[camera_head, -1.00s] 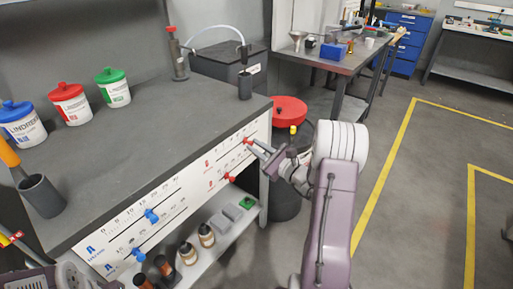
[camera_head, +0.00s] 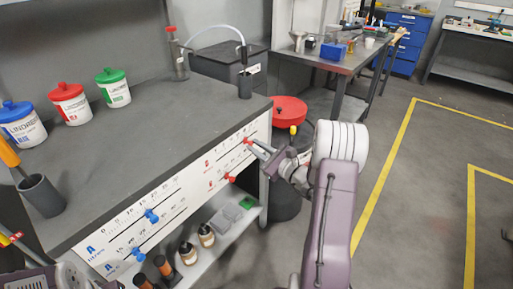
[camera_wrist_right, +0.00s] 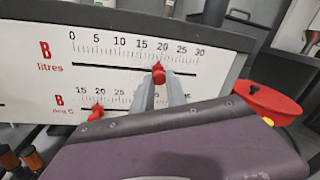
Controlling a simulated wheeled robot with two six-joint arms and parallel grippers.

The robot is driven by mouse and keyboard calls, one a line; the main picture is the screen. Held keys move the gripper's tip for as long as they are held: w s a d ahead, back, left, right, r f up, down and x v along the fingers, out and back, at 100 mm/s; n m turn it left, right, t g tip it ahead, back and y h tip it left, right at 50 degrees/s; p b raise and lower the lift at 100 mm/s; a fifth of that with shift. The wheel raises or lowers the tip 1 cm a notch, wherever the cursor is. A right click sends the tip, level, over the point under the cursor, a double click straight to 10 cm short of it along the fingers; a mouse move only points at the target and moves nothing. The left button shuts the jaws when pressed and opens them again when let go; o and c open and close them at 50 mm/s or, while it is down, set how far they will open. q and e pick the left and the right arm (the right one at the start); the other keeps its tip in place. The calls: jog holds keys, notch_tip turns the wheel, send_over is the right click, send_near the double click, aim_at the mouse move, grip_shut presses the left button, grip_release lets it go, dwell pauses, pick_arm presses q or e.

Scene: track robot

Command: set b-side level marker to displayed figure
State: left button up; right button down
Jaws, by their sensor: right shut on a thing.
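The upper red B-side level marker (camera_wrist_right: 158,73) sits on the slot under the "B litres" scale (camera_wrist_right: 135,50), close to the 20 mark in the right wrist view. It also shows in the head view (camera_head: 247,141) on the white front panel. My right gripper (camera_head: 258,148) reaches it from the front right, and its two grey fingers (camera_wrist_right: 160,90) are shut on the marker. A lower red marker (camera_wrist_right: 97,112) sits on the "B deg C" scale near 20, apart from the fingers. Part of my left arm shows at the lower left; its jaws are unclear. No displayed figure is readable.
Two blue markers (camera_head: 151,216) sit on the A-side scales. Lidded tubs (camera_head: 69,103) stand on the bench (camera_head: 165,118). Bottles stand on the shelf below. A red-lidded drum (camera_head: 290,108) stands beside the bench's right end. The floor at the right is open.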

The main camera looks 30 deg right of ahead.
jog(key=shift+f, duration=0.15)
jog(key=shift+d, duration=0.15)
jog(key=c, duration=1.3)
grip_release()
jog(key=p+v, duration=0.1)
jog(key=v, duration=0.8)
